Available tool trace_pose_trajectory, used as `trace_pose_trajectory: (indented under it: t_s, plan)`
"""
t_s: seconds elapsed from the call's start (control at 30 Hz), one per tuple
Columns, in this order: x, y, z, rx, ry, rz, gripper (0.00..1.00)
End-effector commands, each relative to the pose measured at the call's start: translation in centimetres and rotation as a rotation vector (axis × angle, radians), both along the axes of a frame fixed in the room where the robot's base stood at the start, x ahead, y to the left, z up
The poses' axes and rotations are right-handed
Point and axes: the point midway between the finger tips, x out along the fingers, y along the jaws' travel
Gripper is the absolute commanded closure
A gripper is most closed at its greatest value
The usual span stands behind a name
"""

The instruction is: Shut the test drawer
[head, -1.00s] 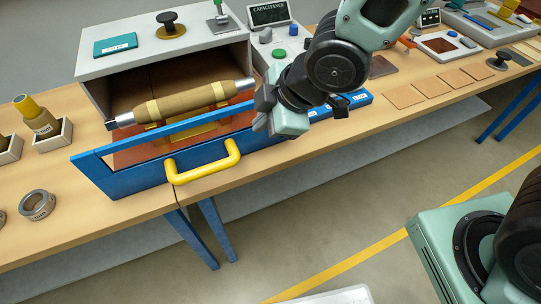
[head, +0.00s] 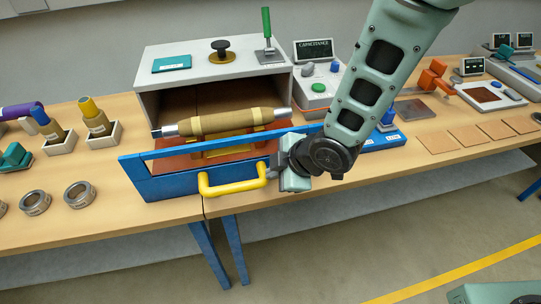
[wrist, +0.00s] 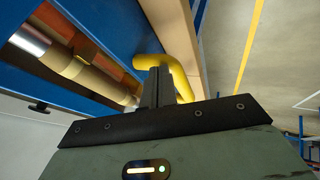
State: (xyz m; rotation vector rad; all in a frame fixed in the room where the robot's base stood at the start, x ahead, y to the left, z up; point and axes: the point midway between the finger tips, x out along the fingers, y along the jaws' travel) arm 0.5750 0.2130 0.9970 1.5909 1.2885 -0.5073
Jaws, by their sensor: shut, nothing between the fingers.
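The blue test drawer (head: 165,187) stands pulled out of the grey test box (head: 150,105) in the head view. Its yellow handle (head: 232,188) is on the front. A brown wound bushing (head: 225,122) with silver ends lies across the drawer; it also shows in the wrist view (wrist: 85,72). My gripper (head: 271,174) is shut and empty at the right end of the handle. In the wrist view my shut fingers (wrist: 160,84) overlap the yellow handle (wrist: 178,72); I cannot tell whether they touch it. My forearm hides the drawer's right front corner.
A black knob (head: 221,47) and a green-handled lever (head: 267,30) stand on the box top. A capacitance meter (head: 313,88) is to the right. The floor in front is clear.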

Motion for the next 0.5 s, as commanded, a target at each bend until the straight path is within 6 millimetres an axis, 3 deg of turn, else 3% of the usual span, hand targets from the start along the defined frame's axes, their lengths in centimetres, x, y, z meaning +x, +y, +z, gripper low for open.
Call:
trace_pose_trajectory:
  t_s: [0.2, 0.5]
  plan:
    - [2.9, 0.8, 0.4, 0.001, 0.0, 0.0, 1.0]
    - [3.8, 1.0, 0.1, 0.0, 0.001, 0.0, 1.0]
